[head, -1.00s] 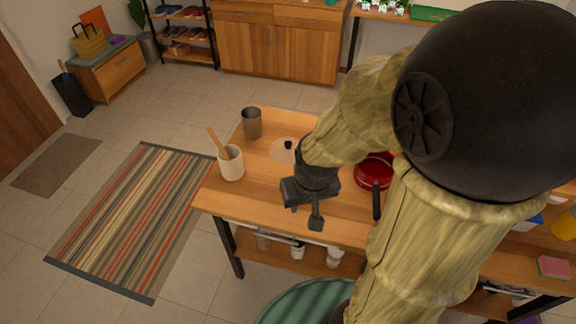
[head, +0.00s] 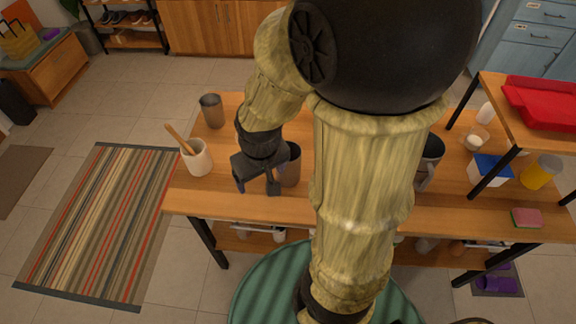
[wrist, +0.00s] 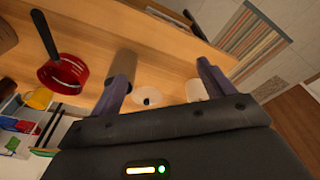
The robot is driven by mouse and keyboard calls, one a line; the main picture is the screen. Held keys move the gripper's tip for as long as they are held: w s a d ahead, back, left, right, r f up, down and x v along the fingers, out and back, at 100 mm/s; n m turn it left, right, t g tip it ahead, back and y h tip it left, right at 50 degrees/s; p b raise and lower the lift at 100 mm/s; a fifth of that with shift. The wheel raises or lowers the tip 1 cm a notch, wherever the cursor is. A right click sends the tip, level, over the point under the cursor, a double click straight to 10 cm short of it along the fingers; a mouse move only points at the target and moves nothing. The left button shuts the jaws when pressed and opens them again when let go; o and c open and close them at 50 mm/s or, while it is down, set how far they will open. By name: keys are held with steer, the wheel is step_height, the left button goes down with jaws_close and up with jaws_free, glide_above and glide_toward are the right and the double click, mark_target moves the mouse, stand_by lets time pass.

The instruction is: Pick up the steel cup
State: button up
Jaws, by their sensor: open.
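A grey metallic cup (head: 290,165) stands on the wooden table just right of my gripper in the head view, partly hidden by my arm. A similar grey-brown cup (wrist: 122,63) shows in the wrist view beside the left finger. A second grey cup (head: 212,110) stands near the table's far left corner. I cannot tell for sure which one is steel. My gripper (head: 256,188) is open and empty above the table, fingers pointing toward its near edge.
A white crock (head: 197,157) with a wooden spoon stands left of my gripper. A red pan (wrist: 62,72) and a white disc with a black knob (wrist: 147,97) lie on the table.

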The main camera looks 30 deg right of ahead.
steer(key=o, duration=0.3)
steer(key=f+n+g+b, duration=0.1)
steer(key=f, duration=0.2)
steer(key=f+n+g+h+b, duration=0.1)
steer(key=f+n, duration=0.1)
steer(key=f, duration=0.1)
steer(key=f+n+g+b, duration=0.1)
steer(key=f+b, duration=0.1)
steer(key=f, duration=0.1)
steer(key=shift+a+h, duration=0.3)
steer(key=shift+h, duration=0.1)
steer(key=n+h+b, duration=1)
steer(key=n+h, duration=0.2)
glide_toward(290, 176)
steer(key=s+a+f, duration=0.3)
steer(key=shift+s+a+f, duration=0.1)
steer(key=shift+a+f, duration=0.05)
steer(key=shift+f, duration=0.1)
steer(key=w+a+n+t+h, duration=0.1)
steer(key=w+t+h, duration=0.1)
steer(key=w+a+n+t+h+b, duration=0.1)
steer(key=a+n+t, duration=0.1)
steer(key=shift+w+a+f+n+h, duration=0.1)
steer(key=shift+w+a+n+h, duration=0.1)
steer(key=shift+w+n+h, duration=0.15)
steer(key=shift+d, duration=0.1)
